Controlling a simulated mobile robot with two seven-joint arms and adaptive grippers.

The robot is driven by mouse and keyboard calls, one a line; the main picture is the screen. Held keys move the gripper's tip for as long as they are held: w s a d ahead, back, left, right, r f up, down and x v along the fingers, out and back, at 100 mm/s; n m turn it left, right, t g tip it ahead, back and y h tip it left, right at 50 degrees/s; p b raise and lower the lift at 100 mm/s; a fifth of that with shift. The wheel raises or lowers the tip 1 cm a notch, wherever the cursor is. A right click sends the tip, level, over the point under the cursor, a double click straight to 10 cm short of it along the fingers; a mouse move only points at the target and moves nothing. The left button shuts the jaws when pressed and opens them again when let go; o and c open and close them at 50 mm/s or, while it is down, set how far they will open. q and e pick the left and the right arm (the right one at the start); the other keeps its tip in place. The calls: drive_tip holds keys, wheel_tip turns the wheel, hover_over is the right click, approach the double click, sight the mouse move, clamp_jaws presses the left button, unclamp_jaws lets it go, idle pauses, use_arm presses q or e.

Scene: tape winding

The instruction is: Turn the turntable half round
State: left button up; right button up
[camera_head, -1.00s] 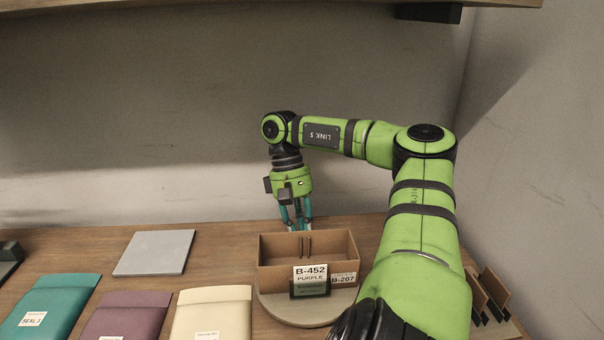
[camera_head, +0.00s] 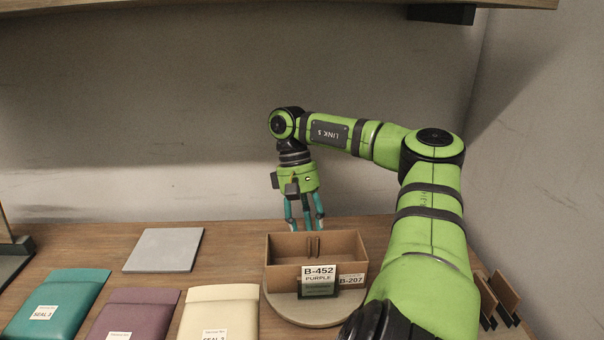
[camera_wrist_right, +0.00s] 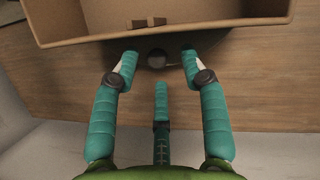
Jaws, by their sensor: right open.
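The round grey-beige turntable (camera_head: 292,314) lies on the bench with an open cardboard box (camera_head: 284,282) on top of it. The box front carries a B-452 PURPLE label (camera_head: 319,273), with a B-207 label (camera_head: 351,280) beside it. My right gripper (camera_head: 305,224) points down just behind the box, open. In the right wrist view its spread fingertips (camera_wrist_right: 160,62) are beside the box wall (camera_wrist_right: 95,36), with a small dark round knob (camera_wrist_right: 158,60) between them. Whether they touch it I cannot tell. My left gripper is out of view.
Teal (camera_head: 60,300), purple (camera_head: 133,312) and cream (camera_head: 220,310) pouches lie along the front left. A flat grey plate (camera_head: 164,250) lies behind them. Small upright brown panels (camera_head: 503,293) stand at the right. The wall is close behind my gripper.

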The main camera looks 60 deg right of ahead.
drive_tip(key=shift+v, duration=0.75)
drive_tip(key=v, duration=0.9)
drive_tip(key=shift+r, duration=0.3)
drive_tip(key=shift+d, duration=0.15)
